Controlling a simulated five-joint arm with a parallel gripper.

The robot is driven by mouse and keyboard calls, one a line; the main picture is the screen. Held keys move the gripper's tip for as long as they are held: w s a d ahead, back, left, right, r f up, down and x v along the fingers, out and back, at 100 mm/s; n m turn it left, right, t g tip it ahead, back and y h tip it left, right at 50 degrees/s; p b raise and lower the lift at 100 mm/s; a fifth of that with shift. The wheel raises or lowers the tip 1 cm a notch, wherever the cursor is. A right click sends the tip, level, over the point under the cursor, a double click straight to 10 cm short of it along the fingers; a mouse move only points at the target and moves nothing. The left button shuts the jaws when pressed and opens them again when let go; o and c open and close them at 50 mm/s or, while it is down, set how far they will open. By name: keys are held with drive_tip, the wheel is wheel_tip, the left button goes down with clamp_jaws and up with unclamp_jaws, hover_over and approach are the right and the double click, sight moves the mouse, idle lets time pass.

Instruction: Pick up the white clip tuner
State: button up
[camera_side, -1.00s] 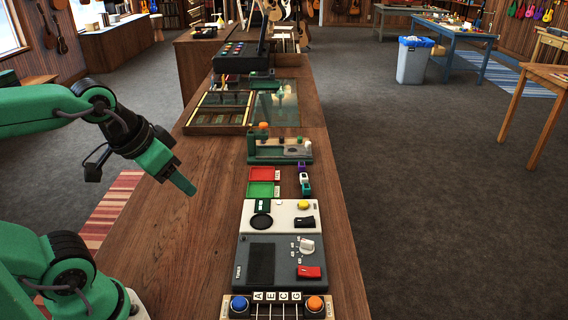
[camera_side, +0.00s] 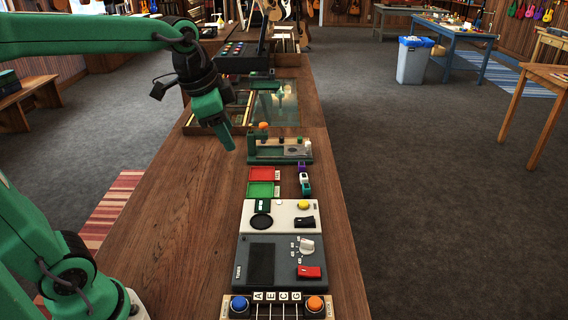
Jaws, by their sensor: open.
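A short row of small clip tuners lies on the wooden counter, right of the red and green trays. The white clip tuner (camera_side: 303,177) looks like the pale one in the middle, with a purple one (camera_side: 301,167) behind it and a dark green one (camera_side: 306,188) in front; they are small and their edges are hard to separate. My gripper (camera_side: 228,145) is open and empty, pointing down above the counter, left of and behind the tuners. Its fingers overlap in this view, so the gap between them is hidden.
The red tray (camera_side: 262,174) and green tray (camera_side: 260,190) lie left of the tuners. A green fixture with an orange knob (camera_side: 263,127) stands behind them. A pale panel (camera_side: 283,222) and grey box (camera_side: 258,262) are in front. The counter's left side is bare wood.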

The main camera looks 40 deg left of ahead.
drive_tip(key=w+a+m+g, duration=0.1)
drive_tip(key=w+m, duration=0.4)
drive_tip(key=w, duration=0.5)
drive_tip(key=m+g, duration=0.3)
drive_tip(key=m, duration=1.1)
hover_over(304, 176)
wheel_tip(304, 176, down, 21)
drive_tip(key=shift+s+a+r, duration=0.1)
drive_tip(key=shift+s+r, duration=0.05)
drive_tip(key=shift+f, duration=1.65)
drive_tip(key=shift+f, duration=2.6)
